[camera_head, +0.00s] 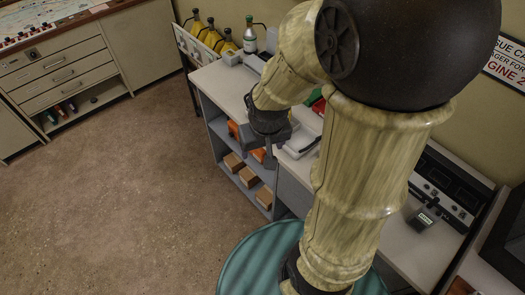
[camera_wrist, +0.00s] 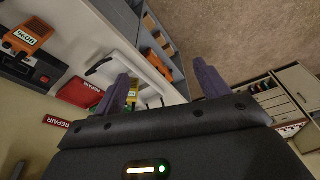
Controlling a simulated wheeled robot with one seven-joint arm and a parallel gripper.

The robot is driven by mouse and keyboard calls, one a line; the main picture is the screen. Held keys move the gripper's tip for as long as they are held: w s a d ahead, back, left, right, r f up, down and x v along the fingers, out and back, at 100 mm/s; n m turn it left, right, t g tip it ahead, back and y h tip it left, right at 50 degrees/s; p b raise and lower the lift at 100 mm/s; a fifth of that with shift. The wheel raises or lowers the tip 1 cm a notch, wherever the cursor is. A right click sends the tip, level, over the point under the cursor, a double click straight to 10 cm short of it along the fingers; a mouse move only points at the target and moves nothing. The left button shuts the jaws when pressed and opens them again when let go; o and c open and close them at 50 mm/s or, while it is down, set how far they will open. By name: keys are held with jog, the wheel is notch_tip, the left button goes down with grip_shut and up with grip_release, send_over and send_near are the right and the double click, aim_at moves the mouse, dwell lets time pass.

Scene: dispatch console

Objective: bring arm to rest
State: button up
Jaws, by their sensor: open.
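My arm rises through the right half of the head view and bends down to the left. My gripper (camera_head: 270,150) hangs at the front edge of the white counter (camera_head: 222,84), beside the open shelves below it. In the wrist view my gripper (camera_wrist: 165,88) has its two purple-grey fingers spread wide apart. Nothing is between the fingertips, and the gripper is empty. Whether a finger touches the counter edge I cannot tell. Part of the counter is hidden behind my arm.
Grey shelves hold several cardboard boxes (camera_head: 247,177). A green-and-white bottle (camera_head: 250,38) and several yellow bottles (camera_head: 212,35) stand at the back. A console (camera_head: 445,185) is at right. In the wrist view, an orange device (camera_wrist: 27,36) and a red case (camera_wrist: 80,92) show. The floor (camera_head: 130,190) at left is clear.

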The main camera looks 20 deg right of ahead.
jog(key=shift+s+a, duration=0.2)
jog(key=shift+s, duration=0.3)
jog(key=shift+s+a, duration=0.2)
jog(key=shift+s, duration=0.25)
